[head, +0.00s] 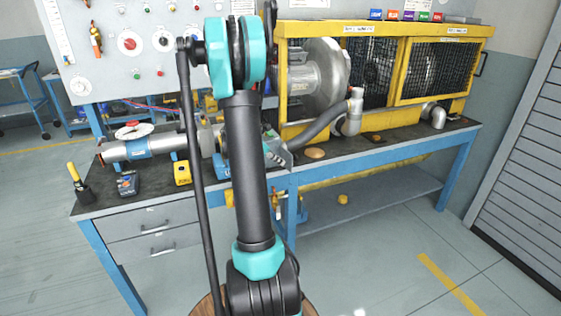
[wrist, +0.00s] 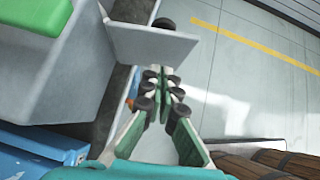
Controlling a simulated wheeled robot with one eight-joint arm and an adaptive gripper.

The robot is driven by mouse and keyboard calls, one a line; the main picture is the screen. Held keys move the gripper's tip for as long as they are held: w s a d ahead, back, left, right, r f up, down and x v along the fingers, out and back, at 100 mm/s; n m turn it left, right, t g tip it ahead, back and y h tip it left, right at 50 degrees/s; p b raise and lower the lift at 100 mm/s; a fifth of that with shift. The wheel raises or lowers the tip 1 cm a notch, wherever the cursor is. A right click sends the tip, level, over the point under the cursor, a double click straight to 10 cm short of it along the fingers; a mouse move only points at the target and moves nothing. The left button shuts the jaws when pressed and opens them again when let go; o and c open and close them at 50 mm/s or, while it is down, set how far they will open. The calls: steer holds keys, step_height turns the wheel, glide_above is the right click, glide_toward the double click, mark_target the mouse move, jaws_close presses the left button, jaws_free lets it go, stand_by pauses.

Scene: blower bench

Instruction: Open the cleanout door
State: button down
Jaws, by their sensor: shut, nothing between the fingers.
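The cleanout door appears to be the flat grey plate (wrist: 150,45) in the wrist view. It stands out at an angle from the side of a grey box (wrist: 70,80), so it looks at least partly open. A dark round piece (wrist: 163,23) shows at its far edge. My gripper (wrist: 161,76) is shut and empty, its fingertips close to the plate's near edge; I cannot tell whether they touch. In the head view the grey plate (head: 280,154) shows just right of my arm, which hides most of the box and the gripper.
The floor in front (head: 380,250) is clear.

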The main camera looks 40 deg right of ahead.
steer(key=s+a+f+v, duration=0.1)
steer(key=v, duration=1.1)
steer(key=shift+w+a+f, duration=0.15)
steer(key=shift+w, duration=0.2)
steer(key=s+a+f+m+t+y, duration=0.2)
steer(key=s+a+f+m+y, duration=0.2)
steer(key=s+a+m, duration=0.4)
steer(key=s+a+f+m+t+y, duration=0.3)
steer(key=s+a+f+m+y, duration=0.2)
steer(key=a, duration=1.5)
steer(key=s+f+m, duration=0.1)
steer(key=s+m, duration=0.2)
steer(key=s, duration=0.4)
steer(key=shift+f+m, duration=0.2)
steer(key=shift+m, duration=0.1)
steer(key=shift+d, duration=0.1)
